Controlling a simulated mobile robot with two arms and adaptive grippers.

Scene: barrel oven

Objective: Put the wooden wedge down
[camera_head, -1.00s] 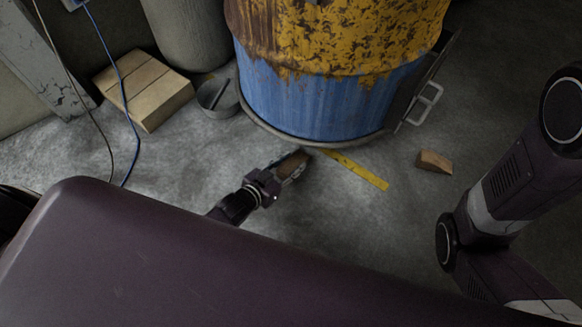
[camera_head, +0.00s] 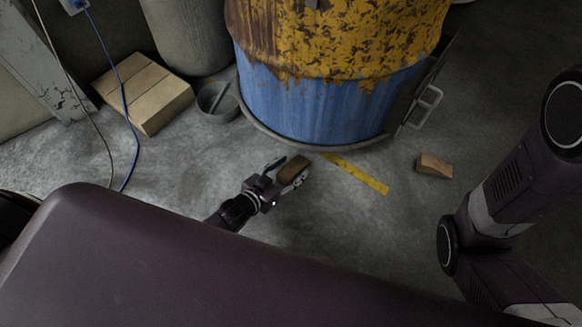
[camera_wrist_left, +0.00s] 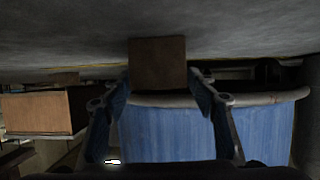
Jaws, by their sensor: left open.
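A brown wooden wedge (camera_head: 294,168) is at the floor in front of the blue and yellow barrel. My left gripper (camera_head: 289,174) is open around it, with a finger on each side. In the left wrist view the wedge (camera_wrist_left: 157,64) shows as a brown block between the spread fingertips of the left gripper (camera_wrist_left: 158,90), against the grey floor. I cannot tell whether a finger still touches it. A second wooden wedge (camera_head: 434,165) lies apart on the floor to the right. My right gripper is out of the picture.
The barrel (camera_head: 320,100) stands just beyond the left gripper. A yellow strip (camera_head: 358,174) lies on the floor beside it. Clear floor lies between the strip and second wedge.

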